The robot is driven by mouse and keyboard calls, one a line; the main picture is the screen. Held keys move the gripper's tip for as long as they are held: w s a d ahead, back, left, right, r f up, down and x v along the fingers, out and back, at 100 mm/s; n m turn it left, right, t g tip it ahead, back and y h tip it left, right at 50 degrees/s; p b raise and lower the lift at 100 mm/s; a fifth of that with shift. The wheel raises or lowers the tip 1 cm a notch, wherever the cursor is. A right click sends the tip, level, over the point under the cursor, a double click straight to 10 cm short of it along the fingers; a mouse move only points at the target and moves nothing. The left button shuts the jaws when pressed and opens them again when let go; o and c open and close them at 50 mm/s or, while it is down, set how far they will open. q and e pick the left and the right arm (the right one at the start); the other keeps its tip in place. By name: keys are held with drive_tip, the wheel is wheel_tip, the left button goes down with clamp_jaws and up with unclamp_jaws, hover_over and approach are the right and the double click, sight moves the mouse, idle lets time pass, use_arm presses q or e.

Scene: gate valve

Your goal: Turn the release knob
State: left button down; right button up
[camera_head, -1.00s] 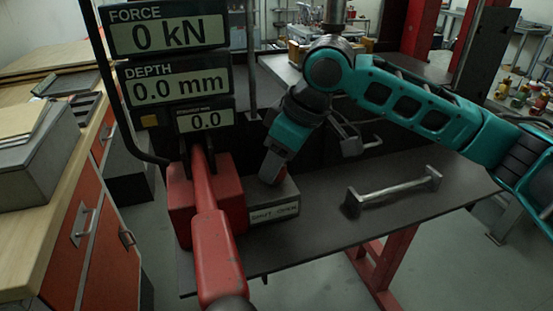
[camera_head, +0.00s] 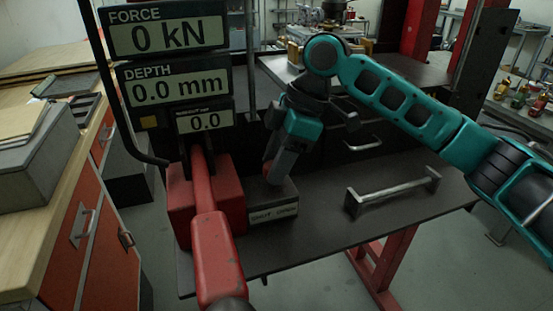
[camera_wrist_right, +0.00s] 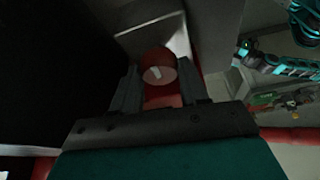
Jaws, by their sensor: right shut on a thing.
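My right gripper (camera_head: 270,180) points down onto the top of a grey box (camera_head: 285,193) with a small lettered label on its front. In the right wrist view the right gripper (camera_wrist_right: 160,80) has its two fingers on either side of a red round knob (camera_wrist_right: 157,62) with a white mark on its face, and is shut on it. Teal arm parts (camera_wrist_right: 290,67), seemingly of my left arm, show at the wrist view's upper right; the state of a gripper there is unclear.
A red lever (camera_head: 215,250) juts toward me, left of the grey box. Displays (camera_head: 168,80) above it read 0 kN, 0.0 mm and 0.0. A metal bar handle (camera_head: 395,190) stands on the dark table (camera_head: 330,235) at right. A wooden-topped cabinet (camera_head: 60,220) is at left.

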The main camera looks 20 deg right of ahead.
idle(0.4)
drive_tip(key=o, duration=1.1)
drive_tip(key=shift+c, duration=0.2)
drive_tip(key=v, duration=1.3)
drive_tip(key=shift+a, duration=0.1)
